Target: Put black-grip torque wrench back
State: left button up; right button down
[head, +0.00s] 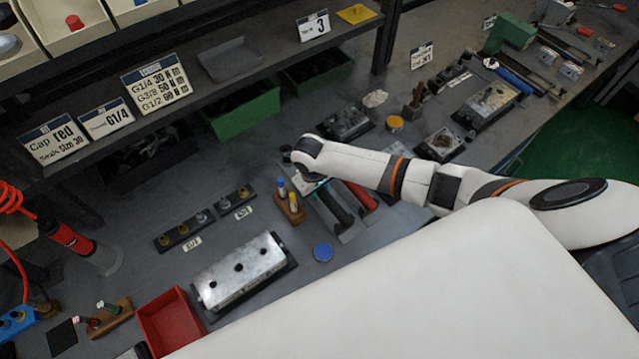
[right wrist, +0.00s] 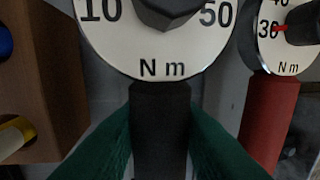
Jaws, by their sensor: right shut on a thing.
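The black-grip torque wrench (head: 334,206) lies on the bench at the middle, beside the red-grip wrench (head: 362,196). In the right wrist view its round dial (right wrist: 160,55), marked 10, 50 and N m, tops the black grip (right wrist: 160,105). My right gripper (right wrist: 160,140) has its green fingers on both sides of that grip and is shut on it. In the head view my right arm hides the wrench's far end. The red-grip wrench also shows in the right wrist view (right wrist: 268,120), to the right and apart from my fingers. My left gripper is not in view.
A wooden stand (head: 290,207) with blue and yellow-topped sticks is close left of the wrenches. A shelf with signs (head: 155,85) overhangs the back.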

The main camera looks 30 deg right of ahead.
jog(key=shift+f+b, duration=0.3)
jog(key=shift+f, duration=0.25)
jog(key=c, duration=1.3)
grip_release()
jog(key=shift+o, duration=1.2)
notch_tip(320, 180, up, 12)
jog(key=a+b, duration=0.1)
jog(key=shift+s+a+b, duration=0.15)
jog(key=shift+a+b, duration=0.2)
jog(key=shift+a, duration=0.05)
